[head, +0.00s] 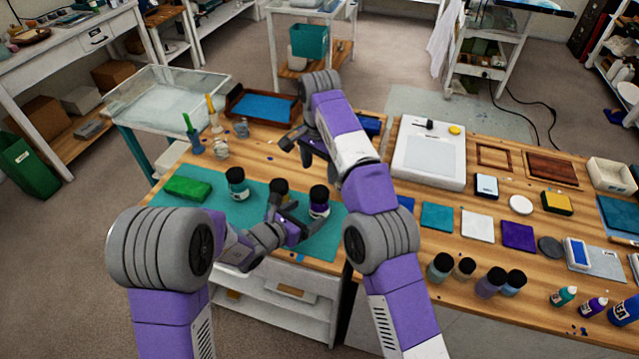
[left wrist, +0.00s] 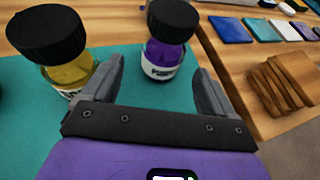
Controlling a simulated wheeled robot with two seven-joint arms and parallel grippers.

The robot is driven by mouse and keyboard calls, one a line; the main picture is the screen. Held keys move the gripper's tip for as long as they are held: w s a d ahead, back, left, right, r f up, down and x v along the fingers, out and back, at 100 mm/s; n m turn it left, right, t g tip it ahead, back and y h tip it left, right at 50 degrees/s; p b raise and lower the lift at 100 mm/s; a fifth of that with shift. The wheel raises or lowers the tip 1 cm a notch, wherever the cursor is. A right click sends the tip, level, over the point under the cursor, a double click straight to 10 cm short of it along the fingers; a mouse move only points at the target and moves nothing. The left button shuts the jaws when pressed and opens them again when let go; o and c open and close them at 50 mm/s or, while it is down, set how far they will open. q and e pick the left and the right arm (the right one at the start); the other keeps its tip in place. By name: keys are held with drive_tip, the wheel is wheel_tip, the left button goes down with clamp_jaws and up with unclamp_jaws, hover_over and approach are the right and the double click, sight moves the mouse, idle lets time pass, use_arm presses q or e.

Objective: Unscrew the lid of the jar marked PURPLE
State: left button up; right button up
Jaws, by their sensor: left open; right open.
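The jar marked PURPLE (head: 319,209) stands upright on the teal mat (head: 247,213) with its black lid (head: 319,193) on. It also shows in the left wrist view (left wrist: 166,58), ahead of and between my left fingers, its label partly readable. My left gripper (left wrist: 160,80) is open and empty, low at the mat with its fingers pointing at this jar; I cannot tell whether they touch it. In the head view, this gripper (head: 291,215) is just left of the jar. My right gripper (head: 297,148) is open and empty above the table, behind the jars.
A yellow jar (left wrist: 68,66) with a black lid stands close left of my left gripper. A teal jar (head: 238,189) and a green block (head: 188,189) are farther left. Coloured tiles and several dark-lidded jars lie right of my right arm. Wooden pieces (left wrist: 283,82) are on the right.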

sight(314, 211)
use_arm(q)
drive_tip(key=shift+w+d, duration=0.15)
use_arm(e)
drive_tip(key=shift+r, duration=0.15)
use_arm(q)
drive_tip(key=shift+w+d+f, duration=0.1)
drive_tip(key=shift+w+d, duration=0.05)
drive_tip(key=shift+d, duration=0.1)
use_arm(e)
drive_tip(key=shift+s+r, duration=0.1)
drive_tip(key=shift+s, duration=0.1)
use_arm(q)
drive_tip(key=x, duration=0.4)
drive_tip(key=shift+w+d+f, duration=0.15)
drive_tip(key=shift+w+d, duration=0.05)
drive_tip(key=shift+d, duration=0.05)
use_arm(e)
drive_tip(key=shift+s, duration=0.15)
use_arm(q)
drive_tip(key=shift+w+d+f, duration=0.2)
drive_tip(key=shift+w+d, duration=0.15)
drive_tip(key=shift+w, duration=0.2)
